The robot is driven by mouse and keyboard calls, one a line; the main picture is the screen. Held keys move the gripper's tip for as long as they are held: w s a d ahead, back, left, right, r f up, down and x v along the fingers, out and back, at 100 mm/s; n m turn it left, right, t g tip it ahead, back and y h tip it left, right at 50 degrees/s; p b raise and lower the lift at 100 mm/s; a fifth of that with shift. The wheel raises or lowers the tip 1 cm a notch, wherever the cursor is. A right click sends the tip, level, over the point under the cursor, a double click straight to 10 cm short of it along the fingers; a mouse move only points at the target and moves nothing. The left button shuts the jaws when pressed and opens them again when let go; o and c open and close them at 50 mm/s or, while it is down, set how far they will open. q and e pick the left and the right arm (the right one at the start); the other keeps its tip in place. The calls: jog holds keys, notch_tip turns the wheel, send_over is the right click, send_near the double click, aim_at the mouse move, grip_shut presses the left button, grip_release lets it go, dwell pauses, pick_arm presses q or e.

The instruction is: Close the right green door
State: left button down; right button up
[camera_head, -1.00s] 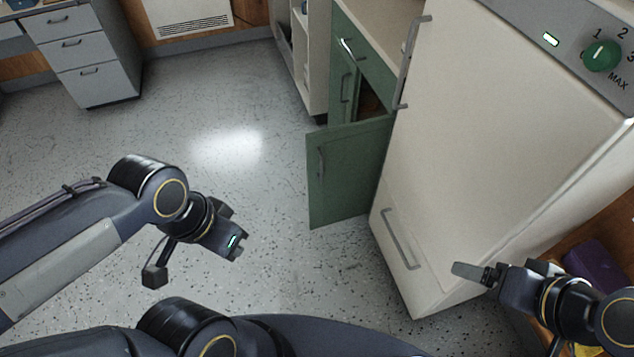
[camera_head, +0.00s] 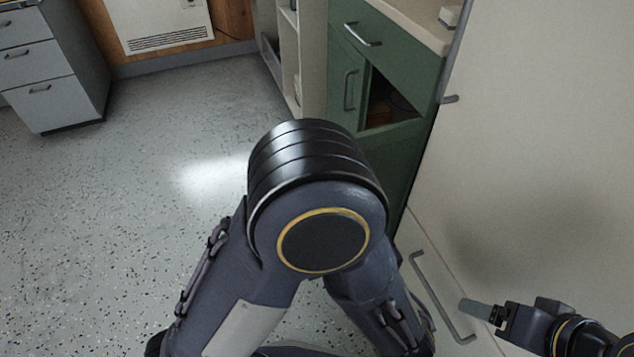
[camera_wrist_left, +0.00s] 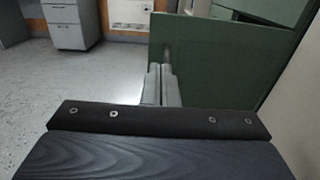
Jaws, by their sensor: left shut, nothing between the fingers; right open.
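The right green door (camera_head: 402,160) stands open in front of the green cabinet (camera_head: 410,50), beside the white fridge. My left arm hides much of it in the head view. In the left wrist view, the door (camera_wrist_left: 225,60) fills the upper middle. My left gripper (camera_wrist_left: 162,72) is shut and empty, its fingertips in front of the door's left part, near a small handle; I cannot tell whether they touch. The head view does not show that gripper. My right gripper (camera_head: 476,308) is open and empty, in front of the fridge's lower part.
The dark cabinet opening (camera_head: 388,102) shows beside the closed left green door (camera_head: 345,80). The white fridge (camera_head: 540,130) with its lower handle (camera_head: 438,298) stands close on the right. Grey drawers (camera_head: 45,70) are at the far left. The floor (camera_head: 130,190) between is clear.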

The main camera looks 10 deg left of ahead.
pick_arm(q)
jog(key=b+x, duration=0.3)
jog(key=x, duration=1)
jog(key=shift+a, duration=0.15)
pick_arm(e)
notch_tip(320, 180, down, 3)
jog(key=shift+f, duration=0.15)
